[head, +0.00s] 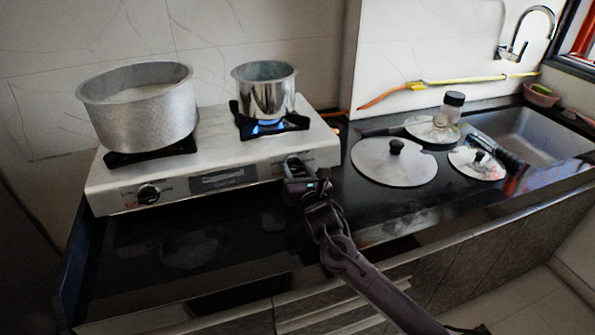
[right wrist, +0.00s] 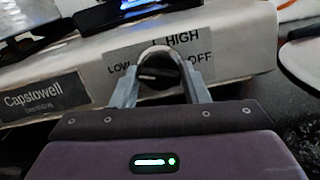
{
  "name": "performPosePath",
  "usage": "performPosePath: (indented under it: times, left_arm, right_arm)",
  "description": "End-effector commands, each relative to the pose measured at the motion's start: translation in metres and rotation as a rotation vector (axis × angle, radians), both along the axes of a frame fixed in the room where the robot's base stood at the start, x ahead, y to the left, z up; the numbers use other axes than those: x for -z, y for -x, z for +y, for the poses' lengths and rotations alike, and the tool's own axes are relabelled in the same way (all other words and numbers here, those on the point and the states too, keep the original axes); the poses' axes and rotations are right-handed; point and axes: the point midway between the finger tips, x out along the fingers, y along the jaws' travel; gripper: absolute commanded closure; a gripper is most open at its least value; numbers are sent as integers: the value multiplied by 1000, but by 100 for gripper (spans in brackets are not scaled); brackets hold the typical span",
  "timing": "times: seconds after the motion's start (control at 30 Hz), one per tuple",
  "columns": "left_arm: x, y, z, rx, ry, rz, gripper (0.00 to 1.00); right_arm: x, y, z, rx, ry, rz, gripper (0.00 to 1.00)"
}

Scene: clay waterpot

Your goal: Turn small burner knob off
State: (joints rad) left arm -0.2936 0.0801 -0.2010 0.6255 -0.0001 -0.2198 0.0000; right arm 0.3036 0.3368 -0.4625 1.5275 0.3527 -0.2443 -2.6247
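In the head view, the knob (head: 293,162) is partly hidden by my right gripper (head: 297,172). In the right wrist view, the two fingers of my right gripper (right wrist: 160,80) stand apart, one on each side of the knob. They look very close to its sides, but I cannot tell whether they press on it. A blue flame (head: 268,126) burns on the small burner under the small steel pot (head: 266,97). My left gripper is out of view.
A large pot (head: 140,115) stands on the stove's left burner, above the other knob (head: 148,193). Several lids, including a large one (head: 393,168), and a dark-capped jar (head: 451,106) lie right of the stove. The dark counter before the stove (head: 190,240) is clear.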

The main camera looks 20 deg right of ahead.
Motion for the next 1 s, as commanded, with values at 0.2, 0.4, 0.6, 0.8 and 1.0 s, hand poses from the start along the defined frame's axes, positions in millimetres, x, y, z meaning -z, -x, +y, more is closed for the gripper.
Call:
performPosePath:
  times: [0.2, 0.4, 0.6, 0.8, 1.0]
  left_arm:
    - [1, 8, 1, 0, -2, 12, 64]
    - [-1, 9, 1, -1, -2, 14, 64]
    - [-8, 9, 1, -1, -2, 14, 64]
    - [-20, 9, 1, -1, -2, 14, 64]
    - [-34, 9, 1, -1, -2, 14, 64]
  right_arm:
    - [0, 0, 0, 0, 0, 0, 83]
    - [-1, 0, 0, 5, -19, 1, 83]
    - [-2, 0, 0, 22, -98, 5, 83]
    - [-3, 0, 1, 54, -247, 10, 83]
    - [-4, 0, 2, 94, -432, 16, 83]
